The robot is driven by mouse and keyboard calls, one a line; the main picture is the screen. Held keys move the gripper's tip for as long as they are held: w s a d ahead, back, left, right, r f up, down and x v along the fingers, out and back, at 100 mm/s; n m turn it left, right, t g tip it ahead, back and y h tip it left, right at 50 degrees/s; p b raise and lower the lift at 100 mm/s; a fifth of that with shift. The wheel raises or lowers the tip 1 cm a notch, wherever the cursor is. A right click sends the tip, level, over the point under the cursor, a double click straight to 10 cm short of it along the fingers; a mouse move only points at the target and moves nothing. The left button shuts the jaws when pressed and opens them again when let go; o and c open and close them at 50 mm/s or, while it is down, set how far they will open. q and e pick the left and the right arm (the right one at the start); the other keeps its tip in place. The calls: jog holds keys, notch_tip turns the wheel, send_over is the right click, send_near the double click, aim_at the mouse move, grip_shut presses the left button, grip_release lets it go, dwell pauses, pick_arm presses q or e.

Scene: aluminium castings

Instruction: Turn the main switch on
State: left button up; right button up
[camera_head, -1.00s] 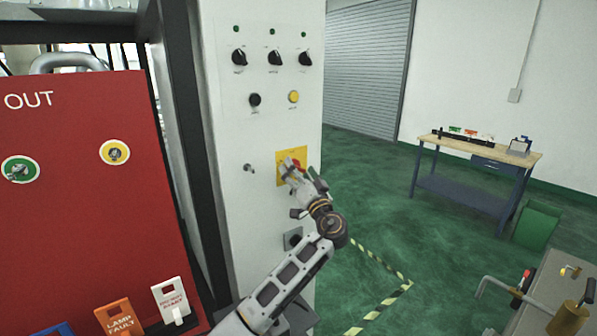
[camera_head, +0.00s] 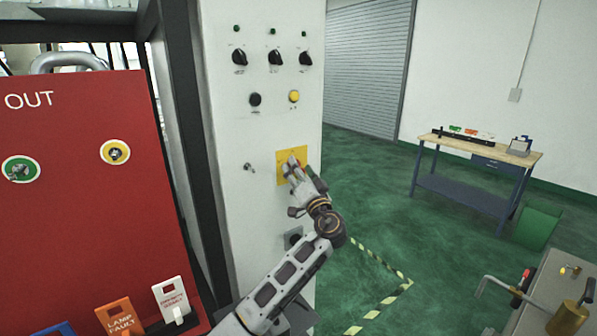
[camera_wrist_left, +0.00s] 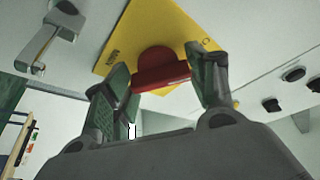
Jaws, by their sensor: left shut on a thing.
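The main switch has a red handle (camera_wrist_left: 160,69) on a yellow plate (camera_head: 301,152), mounted on the front of the pale control cabinet (camera_head: 232,120). The plate also shows in the left wrist view (camera_wrist_left: 150,28). My left gripper (camera_head: 293,164) is at the plate and mostly hides the handle in the head view. In the left wrist view, the fingers of this gripper (camera_wrist_left: 164,60) stand on either side of the red handle, shut on it. The handle lies across the plate in that view. My right gripper is in neither view.
A key switch (camera_head: 249,168) sticks out just left of the plate. Several knobs (camera_head: 274,58) and buttons sit higher on the cabinet. A red board (camera_head: 75,200) stands at the left. Green floor is open to the right, before a workbench (camera_head: 480,150).

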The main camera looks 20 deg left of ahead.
pick_arm(q)
jog(key=shift+m+h+p, duration=0.35)
jog(key=shift+m+h, duration=0.25)
jog(key=shift+m, duration=0.7)
jog(key=shift+r+m+g+h+p, duration=0.15)
jog(key=shift+m+h+p, duration=0.55)
jog(key=shift+m, duration=1.6)
jog(key=shift+r+m+g+h+p, duration=0.1)
jog(key=shift+m+g+h+p, duration=0.15)
jog(key=shift+m+h, duration=1.45)
jog(key=shift+f+m+g+y, duration=0.1)
jog(key=shift+m+g+y, duration=0.2)
jog(key=shift+m+y, duration=0.45)
jog(key=o, duration=1)
jog(key=shift+s, duration=0.1)
